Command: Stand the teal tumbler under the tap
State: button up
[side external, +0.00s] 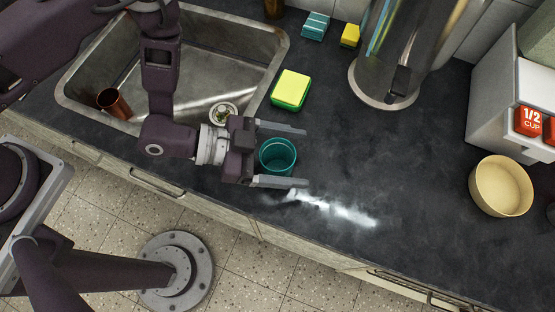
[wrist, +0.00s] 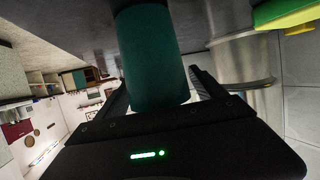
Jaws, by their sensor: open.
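The teal tumbler (side external: 279,158) stands upright on the dark counter, to the right of the sink, with its open mouth up. My gripper (side external: 292,157) is open, with one finger on either side of the tumbler in the side external view. In the wrist view the tumbler (wrist: 152,58) fills the middle, between the fingers of my gripper (wrist: 160,90). I cannot tell whether either finger touches it. No tap can be made out for sure; my arm covers part of the sink (side external: 225,65).
A copper tumbler (side external: 115,104) is tilted in the sink's left corner. A yellow-green sponge (side external: 291,89) lies behind the tumbler. A tall steel cylinder (side external: 392,60) stands at the back, and a cream bowl (side external: 501,187) at the right.

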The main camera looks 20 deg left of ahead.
jog(key=c, duration=1.6)
